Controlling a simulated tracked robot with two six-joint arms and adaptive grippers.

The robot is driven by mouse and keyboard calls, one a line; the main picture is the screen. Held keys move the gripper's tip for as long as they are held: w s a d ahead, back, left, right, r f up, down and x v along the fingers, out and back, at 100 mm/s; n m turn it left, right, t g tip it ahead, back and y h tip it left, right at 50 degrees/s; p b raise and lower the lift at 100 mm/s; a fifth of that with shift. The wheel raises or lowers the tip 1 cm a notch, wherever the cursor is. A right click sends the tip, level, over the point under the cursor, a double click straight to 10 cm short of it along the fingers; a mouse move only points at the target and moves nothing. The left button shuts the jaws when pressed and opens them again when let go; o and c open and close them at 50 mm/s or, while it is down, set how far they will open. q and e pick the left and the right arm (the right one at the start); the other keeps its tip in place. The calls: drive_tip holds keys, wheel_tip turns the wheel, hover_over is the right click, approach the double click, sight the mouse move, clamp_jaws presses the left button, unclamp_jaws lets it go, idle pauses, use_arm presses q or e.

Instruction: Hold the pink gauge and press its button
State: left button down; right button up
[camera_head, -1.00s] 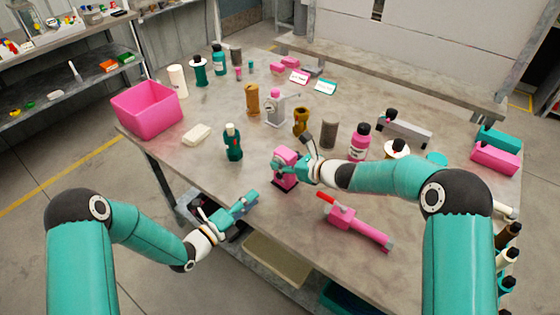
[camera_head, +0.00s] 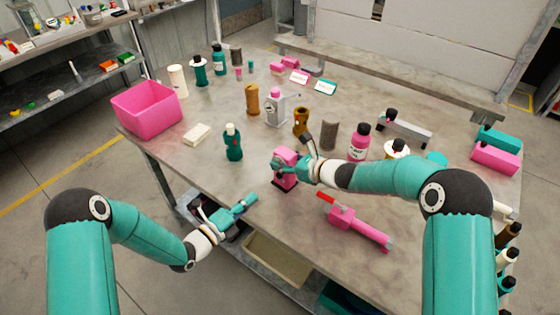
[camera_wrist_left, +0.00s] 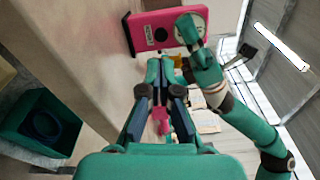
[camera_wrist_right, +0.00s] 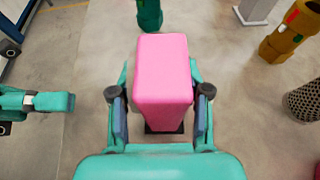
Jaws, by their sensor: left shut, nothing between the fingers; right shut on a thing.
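The pink gauge (camera_head: 286,181) stands upright near the front edge of the table. My right gripper (camera_head: 282,163) is shut on it; in the right wrist view its fingers lie along both sides of the pink body (camera_wrist_right: 163,75). The left wrist view shows the gauge (camera_wrist_left: 150,20) with its round dial (camera_wrist_left: 198,22) and a dark round button (camera_wrist_left: 160,34). My left gripper (camera_head: 252,198) is shut and empty, to the left of the gauge and apart from it. Its closed fingertips (camera_wrist_left: 160,65) point toward the gauge's button side.
A pink tool with a red handle (camera_head: 350,222) lies to the right of the gauge. A teal bottle (camera_head: 233,143) and a brown valve-like part (camera_head: 301,122) stand behind. A pink bin (camera_head: 148,107) sits at the left. The table's front edge runs close to my left gripper.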

sight(279, 176)
idle(0.5)
use_arm(q)
drive_tip(key=shift+w, duration=0.1)
